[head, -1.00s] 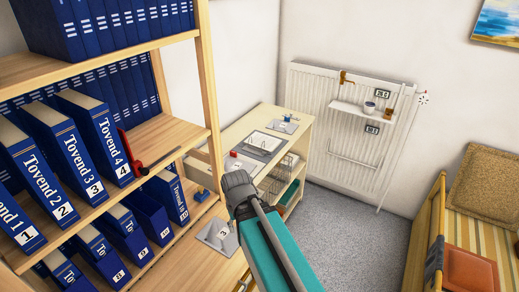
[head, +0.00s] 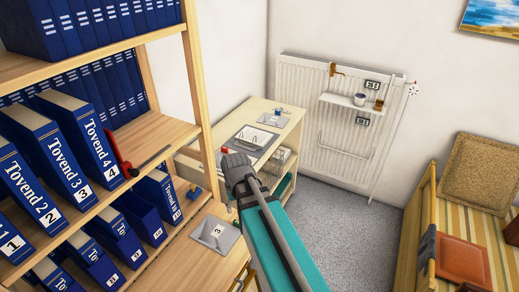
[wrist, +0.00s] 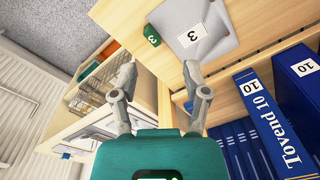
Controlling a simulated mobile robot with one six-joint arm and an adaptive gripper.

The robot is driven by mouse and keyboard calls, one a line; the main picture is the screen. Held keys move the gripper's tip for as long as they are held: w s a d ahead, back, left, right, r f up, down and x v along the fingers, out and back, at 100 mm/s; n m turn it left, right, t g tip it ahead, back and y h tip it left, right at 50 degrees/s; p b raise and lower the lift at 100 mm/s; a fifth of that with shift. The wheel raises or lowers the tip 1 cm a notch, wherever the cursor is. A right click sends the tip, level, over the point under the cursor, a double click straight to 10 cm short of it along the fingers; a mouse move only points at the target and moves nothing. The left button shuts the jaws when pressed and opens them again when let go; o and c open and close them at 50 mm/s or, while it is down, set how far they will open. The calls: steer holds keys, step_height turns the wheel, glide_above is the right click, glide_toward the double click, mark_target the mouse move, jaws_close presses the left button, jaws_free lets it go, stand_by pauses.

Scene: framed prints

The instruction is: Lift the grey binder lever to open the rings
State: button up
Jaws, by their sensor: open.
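I cannot pick out a grey binder lever or binder rings in either view. A flat grey piece with a white label "3" (head: 215,234) lies on the wooden surface below my arm; it also shows at the top of the wrist view (wrist: 192,33). My gripper (wrist: 166,80) is open, its two fingers apart with nothing between them. In the wrist view, the grey piece is beyond the fingertips. In the head view, my teal arm reaches up from the bottom, and the fingers are mostly hidden.
Blue binders (head: 88,140) fill the wooden shelf at left, with a red item (head: 124,163) beside them. A cream cabinet (head: 283,150) holds a grey tray and small items. A white radiator (head: 335,125) and a striped seat (head: 500,235) stand beyond. Grey floor (head: 345,220) is clear.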

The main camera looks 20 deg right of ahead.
steer(key=w+d+r+n+t+y, duration=0.1)
steer(key=w+d+n, duration=0.1)
steer(key=w+d, duration=0.55)
steer(key=w+d+n, duration=0.1)
steer(key=w+d, duration=0.3)
steer(key=w, duration=0.7)
steer(key=n+t+y+p, duration=0.1)
steer(key=n+t, duration=0.1)
steer(key=n, duration=0.2)
glide_toward(262, 148)
step_height(262, 148, up, 3)
steer(key=d, duration=0.1)
steer(key=shift+s+d+f, duration=0.1)
steer(key=shift+s+d, duration=0.05)
steer(key=shift+s, duration=0.25)
steer(key=shift+f, duration=0.15)
steer(key=b+x, duration=0.8)
steer(key=x, duration=0.1)
steer(key=b+x, duration=0.4)
steer(key=shift+w+a+f, duration=0.1)
steer(key=shift+w+a, duration=0.15)
steer(key=shift+w, duration=0.1)
jaws_close()
